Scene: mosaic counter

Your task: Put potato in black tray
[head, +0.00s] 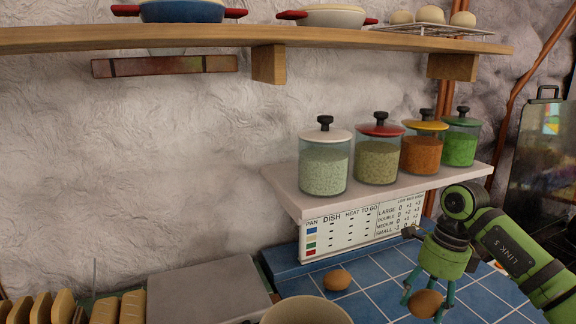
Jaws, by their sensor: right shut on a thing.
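My right gripper (428,298) reaches in from the right, pointing down, over the blue tiled counter. Its fingers are shut around a brown, rounded potato (426,304). I cannot tell whether this potato touches the tiles. Another brown potato (337,280) lies on the tiles to the left of the gripper, apart from it. No black tray can be made out in this view. My left gripper is not in view.
A low shelf with several lidded jars (325,160) stands behind the gripper, a printed chart (355,228) on its front. A pale bowl (305,311) and a grey flat-topped box (205,295) are at the front. Blue tiles (385,296) between bowl and gripper are clear.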

